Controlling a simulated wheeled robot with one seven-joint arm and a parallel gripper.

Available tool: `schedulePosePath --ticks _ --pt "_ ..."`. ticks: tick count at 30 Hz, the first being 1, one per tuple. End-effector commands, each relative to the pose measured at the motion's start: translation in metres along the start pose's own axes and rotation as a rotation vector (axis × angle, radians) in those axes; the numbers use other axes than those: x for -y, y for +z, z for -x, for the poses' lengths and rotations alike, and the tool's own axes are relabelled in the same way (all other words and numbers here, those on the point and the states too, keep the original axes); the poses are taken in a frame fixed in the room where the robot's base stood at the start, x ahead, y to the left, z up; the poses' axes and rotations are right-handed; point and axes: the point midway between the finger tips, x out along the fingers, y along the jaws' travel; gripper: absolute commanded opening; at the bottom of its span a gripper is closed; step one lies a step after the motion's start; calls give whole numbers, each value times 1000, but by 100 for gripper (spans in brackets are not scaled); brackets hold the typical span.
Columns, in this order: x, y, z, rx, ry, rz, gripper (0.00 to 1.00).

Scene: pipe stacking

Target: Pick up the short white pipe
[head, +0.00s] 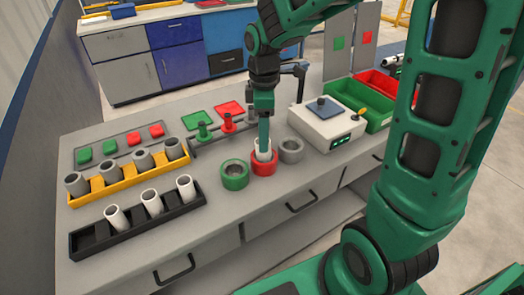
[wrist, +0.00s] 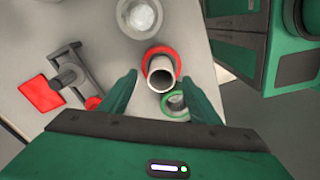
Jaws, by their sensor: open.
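A short white pipe (head: 262,154) stands in a red ring holder (head: 264,168) near the middle of the bench's front. In the wrist view this pipe (wrist: 161,76) shows its open end, with the red ring (wrist: 149,54) around it. My gripper (head: 264,142) is over this pipe, pointing down. In the wrist view my gripper (wrist: 159,80) is open, with one finger on each side of the pipe and gaps between. Three more white pipes (head: 152,202) stand tilted in a black rack (head: 95,237) at the front left, away from my gripper.
A green ring (head: 235,182) and a grey ring (head: 291,157) stand close beside the red one. A yellow rack (head: 97,183) holds several grey pipes. A white box with a display (head: 338,124) and green and red bins (head: 376,120) are to the right.

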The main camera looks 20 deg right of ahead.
Motion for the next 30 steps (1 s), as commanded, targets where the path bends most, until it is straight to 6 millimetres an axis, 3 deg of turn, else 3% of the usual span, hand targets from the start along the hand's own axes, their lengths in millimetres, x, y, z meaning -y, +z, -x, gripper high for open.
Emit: schedulePosePath --ticks 7,16,17,22,30 --pt "2 1 -33 1 -2 -1 57" --pt "1 1 -38 0 0 -2 57" --pt "1 1 -38 0 0 -2 55" --pt "1 1 -38 0 0 -2 14" --pt "1 1 -37 0 1 -2 10"
